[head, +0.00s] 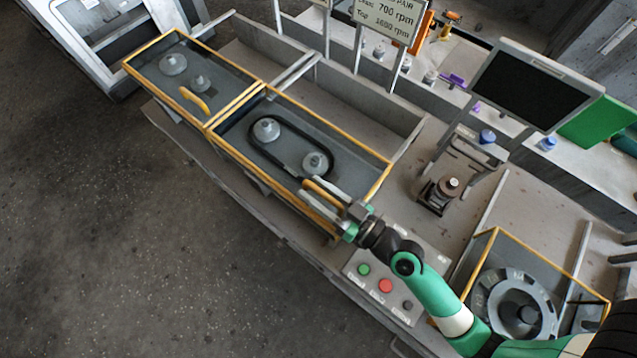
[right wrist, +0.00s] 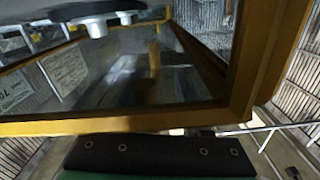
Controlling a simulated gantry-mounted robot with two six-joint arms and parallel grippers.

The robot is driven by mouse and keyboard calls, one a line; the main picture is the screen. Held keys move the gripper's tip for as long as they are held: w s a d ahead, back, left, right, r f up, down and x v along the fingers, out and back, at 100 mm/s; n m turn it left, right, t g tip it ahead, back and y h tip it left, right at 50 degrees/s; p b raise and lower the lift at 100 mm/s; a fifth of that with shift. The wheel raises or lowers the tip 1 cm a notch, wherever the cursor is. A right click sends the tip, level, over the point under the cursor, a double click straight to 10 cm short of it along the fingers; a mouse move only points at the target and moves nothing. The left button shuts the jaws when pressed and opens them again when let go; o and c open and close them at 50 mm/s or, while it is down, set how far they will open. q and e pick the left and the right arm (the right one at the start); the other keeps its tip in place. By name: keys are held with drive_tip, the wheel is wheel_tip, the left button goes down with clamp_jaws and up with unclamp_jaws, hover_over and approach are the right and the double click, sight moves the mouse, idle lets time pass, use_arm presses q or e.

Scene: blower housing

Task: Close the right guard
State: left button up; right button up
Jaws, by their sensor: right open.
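The right guard is a yellow-framed clear panel (head: 345,150); a black belt (head: 282,130) and two grey pulleys show within its frame. I cannot tell from above exactly how far it is shut. Its yellow handle (head: 318,187) is at the near right edge. My right gripper (head: 322,199) is open at this handle, its fingers close alongside it; contact is unclear. In the right wrist view the yellow frame (right wrist: 130,122) and dark glass fill much of the picture, with pulleys at the top. My left gripper is out of view.
The left guard (head: 147,62) with its own yellow handle (head: 195,102) is beside it. A button panel (head: 385,285) lies below my right arm. A yellow-framed blower housing (head: 515,300) is at lower right, a monitor (head: 530,87) at upper right. The floor at left is clear.

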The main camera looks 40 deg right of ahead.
sight(344, 212)
drive_tip(key=s+b, duration=0.2)
drive_tip(key=s, duration=0.1)
drive_tip(key=s+d+b, duration=0.1)
drive_tip(key=s+b, duration=0.1)
drive_tip(key=s, duration=0.1)
drive_tip(key=s+d+b, duration=0.1)
drive_tip(key=s+b, duration=0.1)
drive_tip(key=s, duration=0.2)
drive_tip(key=shift+f, duration=0.3)
drive_tip(key=shift+s+r, duration=0.1)
drive_tip(key=shift+s, duration=0.3)
drive_tip(key=shift+s+r, duration=0.25)
drive_tip(key=shift+s, duration=0.05)
